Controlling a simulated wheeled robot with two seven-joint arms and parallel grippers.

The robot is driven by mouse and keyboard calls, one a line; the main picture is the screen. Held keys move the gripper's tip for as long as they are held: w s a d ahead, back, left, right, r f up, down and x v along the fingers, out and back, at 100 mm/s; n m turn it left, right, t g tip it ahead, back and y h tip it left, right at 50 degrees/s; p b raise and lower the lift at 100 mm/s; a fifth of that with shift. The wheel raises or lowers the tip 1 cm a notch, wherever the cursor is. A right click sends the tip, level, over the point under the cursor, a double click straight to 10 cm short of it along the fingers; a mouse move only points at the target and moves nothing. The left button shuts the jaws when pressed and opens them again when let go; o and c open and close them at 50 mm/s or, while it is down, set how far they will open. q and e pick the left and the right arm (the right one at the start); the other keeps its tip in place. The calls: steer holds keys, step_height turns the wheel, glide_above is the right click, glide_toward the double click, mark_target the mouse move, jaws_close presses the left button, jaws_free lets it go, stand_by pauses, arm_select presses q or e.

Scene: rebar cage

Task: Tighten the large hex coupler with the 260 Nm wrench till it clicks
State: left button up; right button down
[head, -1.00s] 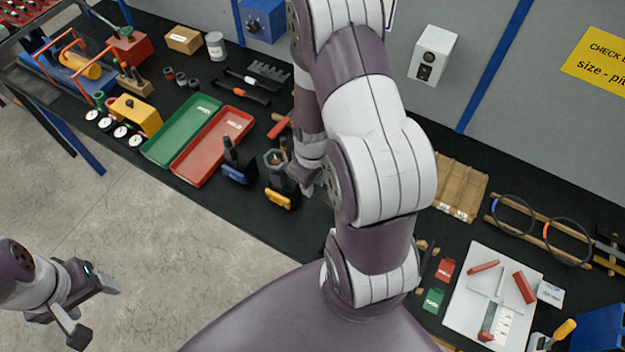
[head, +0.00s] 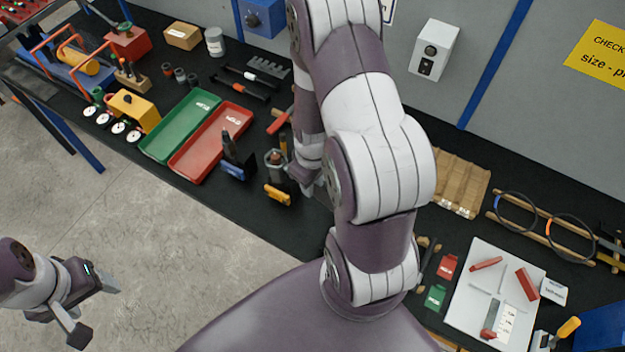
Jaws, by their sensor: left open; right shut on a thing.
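The large coupler (head: 275,160) stands upright in a holder with a yellow clamp (head: 277,195) at the bench's front edge. A second upright piece (head: 231,148) stands to its left in a holder with a blue clamp (head: 233,172). My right gripper (head: 308,186) is just right of the large coupler, mostly behind my own arm. It is shut on what seems to be the wrench, which is largely hidden, so its seating on the coupler cannot be told. My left gripper (head: 92,308) is open and empty over the floor at lower left.
A green tray (head: 180,125) and a red tray (head: 212,142) lie left of the holders. A red-handled tool (head: 280,121) lies behind the coupler. A white board (head: 460,305) with red pieces is at right. Clear floor (head: 170,240) lies in front.

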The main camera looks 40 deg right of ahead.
steer(key=shift+f+b, duration=1.45)
steer(key=shift+f, duration=0.6)
steer(key=w+a+m+p, duration=0.1)
steer(key=a+m+p, duration=0.1)
steer(key=a+m, duration=0.6)
steer(key=shift+w, duration=0.35)
stand_by(1.9)
steer(key=shift+a+r, duration=0.1)
steer(key=shift+r, duration=0.05)
